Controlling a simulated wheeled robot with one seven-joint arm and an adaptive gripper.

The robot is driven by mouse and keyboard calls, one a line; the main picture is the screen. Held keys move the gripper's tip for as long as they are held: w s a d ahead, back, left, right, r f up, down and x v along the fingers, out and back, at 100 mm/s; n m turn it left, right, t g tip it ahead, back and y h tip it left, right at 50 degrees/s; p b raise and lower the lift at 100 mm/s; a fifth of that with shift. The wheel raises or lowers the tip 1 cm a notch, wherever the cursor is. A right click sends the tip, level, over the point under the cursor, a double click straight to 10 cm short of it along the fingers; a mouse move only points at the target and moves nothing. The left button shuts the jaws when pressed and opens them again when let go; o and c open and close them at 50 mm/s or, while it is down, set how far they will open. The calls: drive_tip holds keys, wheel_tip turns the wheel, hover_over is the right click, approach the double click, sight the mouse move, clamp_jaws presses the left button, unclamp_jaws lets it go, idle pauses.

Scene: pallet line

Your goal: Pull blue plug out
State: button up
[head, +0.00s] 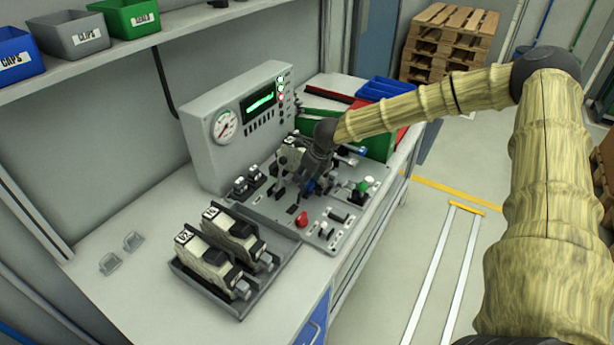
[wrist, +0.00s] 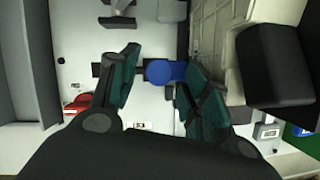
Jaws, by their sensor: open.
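The blue plug (wrist: 165,72) shows as a round blue cap between my fingers in the wrist view, closer to the right finger. A small blue patch (head: 311,185) below my gripper in the head view looks like the same plug. My gripper (wrist: 156,66) is open around it, with a clear gap to the left finger. I cannot tell whether the right finger touches it. In the head view my gripper (head: 306,180) points down over the control panel (head: 330,205), and its fingers are hard to make out there.
A red button (head: 302,219) and several switches stand near my gripper. A beige unit (wrist: 225,45) is close beside the right finger. The grey meter box (head: 225,155) rises behind. A tray (head: 185,275) holds two beige units. The bench at front left is mostly clear.

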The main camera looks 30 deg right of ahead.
drive_tip(key=shift+a+f, duration=0.1)
drive_tip(key=shift+f, duration=0.2)
clamp_jaws()
drive_tip(key=shift+s+a+b, duration=0.15)
drive_tip(key=shift+s+a, duration=0.25)
drive_tip(key=shift+a, duration=0.25)
drive_tip(key=shift+s+a+b, duration=0.15)
drive_tip(key=shift+s+a, duration=0.2)
drive_tip(key=shift+a, duration=0.3)
drive_tip(key=shift+f, duration=0.1)
unclamp_jaws()
drive_tip(key=shift+a, duration=0.1)
